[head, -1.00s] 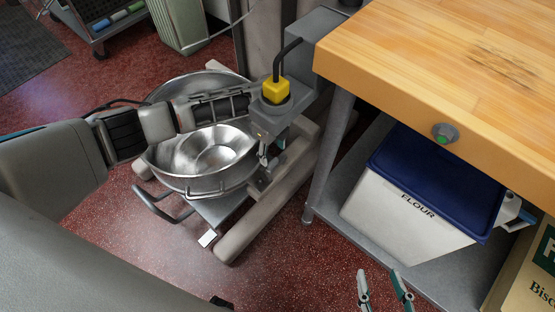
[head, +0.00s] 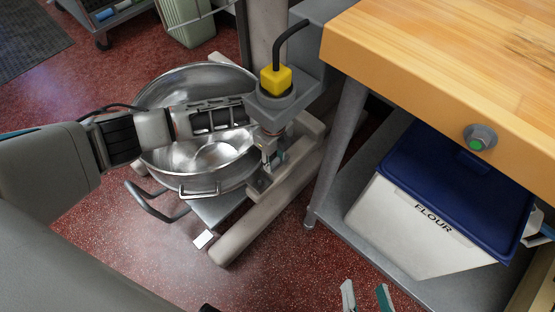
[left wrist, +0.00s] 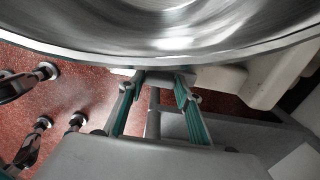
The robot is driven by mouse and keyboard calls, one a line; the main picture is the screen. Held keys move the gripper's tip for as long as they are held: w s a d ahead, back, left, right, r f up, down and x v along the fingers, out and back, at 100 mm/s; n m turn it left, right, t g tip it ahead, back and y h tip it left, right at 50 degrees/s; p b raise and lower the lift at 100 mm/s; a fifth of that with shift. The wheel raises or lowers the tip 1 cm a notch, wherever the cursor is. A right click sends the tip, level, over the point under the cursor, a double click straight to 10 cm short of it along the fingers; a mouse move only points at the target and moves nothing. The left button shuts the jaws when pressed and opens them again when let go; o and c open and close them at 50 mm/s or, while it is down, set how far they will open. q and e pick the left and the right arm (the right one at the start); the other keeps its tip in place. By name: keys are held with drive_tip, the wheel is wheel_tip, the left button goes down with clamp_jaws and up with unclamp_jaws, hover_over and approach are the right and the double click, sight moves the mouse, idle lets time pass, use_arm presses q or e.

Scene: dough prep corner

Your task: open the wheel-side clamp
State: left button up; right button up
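A steel mixing bowl (head: 170,95) sits on a low pale-legged frame (head: 240,238) on the floor. My left arm reaches across the bowl, and my left gripper (head: 270,160) points down beside its right rim. In the left wrist view the teal fingers of my left gripper (left wrist: 158,82) stand apart, just below the bowl rim (left wrist: 150,52). A small pale grey part shows between or behind their tips; whether they touch it is unclear. The wheel-side clamp cannot be made out clearly, as the gripper covers that spot. My right gripper (head: 366,298) is open and empty at the bottom edge.
A wood-topped table (head: 430,70) stands close on the right, with a leg (head: 338,150) near the left gripper. A flour bin (head: 410,235) with a blue lid sits on its lower shelf. Red floor lies free in front.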

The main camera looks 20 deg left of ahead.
use_arm(q)
drive_tip(key=c, duration=0.5)
use_arm(e)
drive_tip(key=shift+d, duration=0.1)
use_arm(q)
drive_tip(key=shift+d+r+n+p, duration=0.1)
drive_tip(key=shift+r+n+p, duration=0.05)
drive_tip(key=shift+n+p, duration=0.15)
drive_tip(key=shift+d+n+p, duration=0.25)
drive_tip(key=shift+n+p, duration=0.15)
drive_tip(key=shift+n, duration=0.1)
drive_tip(key=shift+d+n, duration=0.15)
drive_tip(key=shift+n, duration=0.15)
drive_tip(key=shift+s+p, duration=0.1)
drive_tip(key=shift+p, duration=0.2)
use_arm(e)
drive_tip(key=r, duration=0.1)
drive_tip(key=w+r, duration=0.1)
drive_tip(key=r, duration=0.1)
drive_tip(key=shift+w+r+t, duration=0.25)
drive_tip(key=shift+r+t, duration=0.1)
drive_tip(key=shift+t, duration=0.05)
use_arm(q)
drive_tip(key=shift+f, duration=0.2)
